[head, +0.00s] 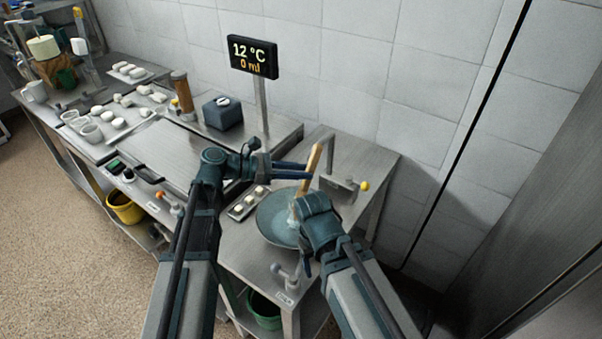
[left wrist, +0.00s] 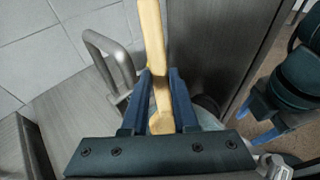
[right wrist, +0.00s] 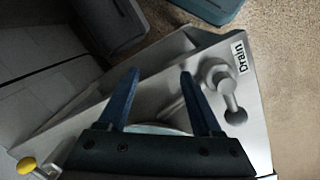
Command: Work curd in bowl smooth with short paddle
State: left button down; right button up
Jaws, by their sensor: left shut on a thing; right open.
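The short wooden paddle (head: 313,158) stands tilted with its lower end down in the bowl (head: 262,220). My left gripper (head: 308,171) is shut on the paddle's handle; the handle (left wrist: 152,35) also runs between the fingers in the left wrist view. A whitish patch that looks like curd (head: 292,216) shows in the bowl by the paddle's foot, partly hidden by my right arm. My right gripper (right wrist: 157,88) is open and empty over the counter beside the bowl, whose rim (right wrist: 155,128) shows behind its fingers.
A small tray (head: 238,211) of white pieces lies left of the bowl. A tap (head: 327,141) and a yellow knob (head: 365,185) stand behind it. A drain valve (right wrist: 222,80) is at the counter's front edge. A display post (head: 262,105) reads 12 °C, 0 ml.

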pick_arm(q)
jog(key=shift+a+f, duration=0.1)
jog(key=shift+s, duration=0.45)
jog(key=shift+w, duration=0.15)
jog(key=shift+w, duration=0.45)
jog(key=shift+s, duration=0.2)
jog(key=shift+s, duration=0.6)
jog(key=shift+w, duration=0.15)
jog(key=shift+w, duration=0.65)
